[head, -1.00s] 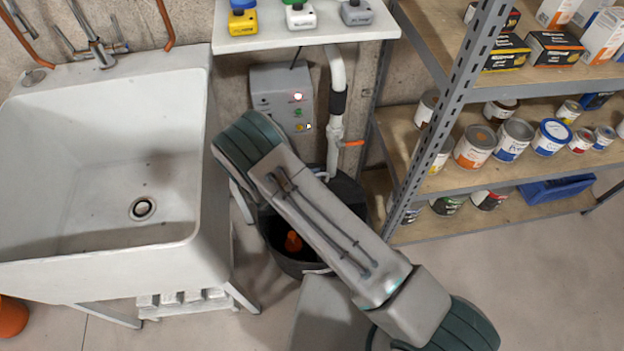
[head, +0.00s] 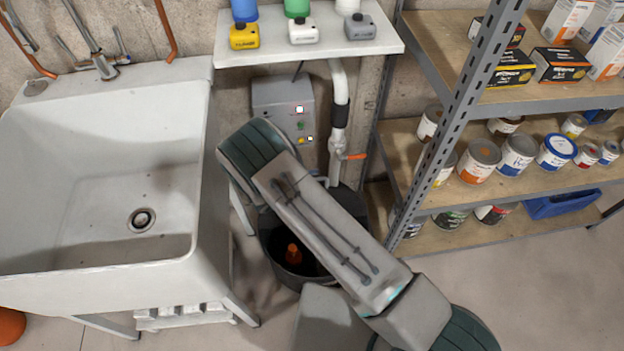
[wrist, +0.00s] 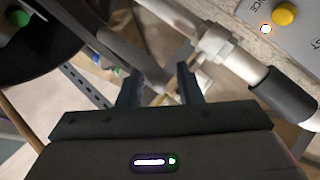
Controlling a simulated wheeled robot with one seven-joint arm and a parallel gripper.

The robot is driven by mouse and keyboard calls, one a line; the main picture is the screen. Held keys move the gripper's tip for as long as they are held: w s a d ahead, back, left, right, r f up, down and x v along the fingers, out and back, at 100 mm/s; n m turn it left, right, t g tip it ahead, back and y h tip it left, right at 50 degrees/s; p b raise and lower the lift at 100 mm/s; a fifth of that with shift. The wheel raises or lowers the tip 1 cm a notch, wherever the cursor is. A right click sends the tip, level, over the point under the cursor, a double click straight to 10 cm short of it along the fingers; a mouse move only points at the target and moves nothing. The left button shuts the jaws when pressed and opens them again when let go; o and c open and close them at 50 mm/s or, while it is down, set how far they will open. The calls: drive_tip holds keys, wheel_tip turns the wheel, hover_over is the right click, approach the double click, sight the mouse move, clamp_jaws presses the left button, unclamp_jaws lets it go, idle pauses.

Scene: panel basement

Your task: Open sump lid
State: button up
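The sump is a dark round basin (head: 275,245) on the floor below the grey control box. Its mouth is at least partly uncovered, and an orange piece (head: 293,254) shows inside. A dark panel (head: 352,205), which may be the lid, shows behind my forearm at the basin's right; its tilt is unclear. My forearm crosses in front of the sump and hides my gripper in the head view. In the wrist view my gripper (wrist: 160,88) has its fingers apart, with background visible between them. I cannot tell whether either finger touches the lid.
A white pipe (head: 337,120) with an orange-handled valve (head: 352,156) stands behind the sump. The control box (head: 283,105) is on the wall. A white sink (head: 200,230) stands at left, and metal shelves (head: 440,135) with cans at right. Open floor lies at lower right.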

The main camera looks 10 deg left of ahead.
drive_tip(key=shift+s, duration=0.1)
drive_tip(key=v, duration=0.7)
drive_tip(key=shift+s+a+r, duration=0.1)
idle(0.4)
drive_tip(key=d+r+m+g+p, duration=0.2)
drive_tip(key=d+r+m+g, duration=0.2)
drive_tip(key=d+r+m, duration=0.8)
drive_tip(key=d+r+m+g+p, duration=0.35)
drive_tip(key=d+r+m, duration=0.55)
drive_tip(key=r+m, duration=0.6)
drive_tip(key=s+d+r+m+y+p, duration=0.1)
drive_tip(key=s+d+r+m+y, duration=0.2)
drive_tip(key=m, duration=1)
drive_tip(key=s+d+r+m+y+p, duration=0.2)
drive_tip(key=s+d+r+m, duration=0.5)
drive_tip(key=s+r+m, duration=0.6)
drive_tip(key=shift+s+d+m+y, duration=0.4)
drive_tip(key=shift+s+m+y, duration=0.3)
drive_tip(key=shift+s+y, duration=0.25)
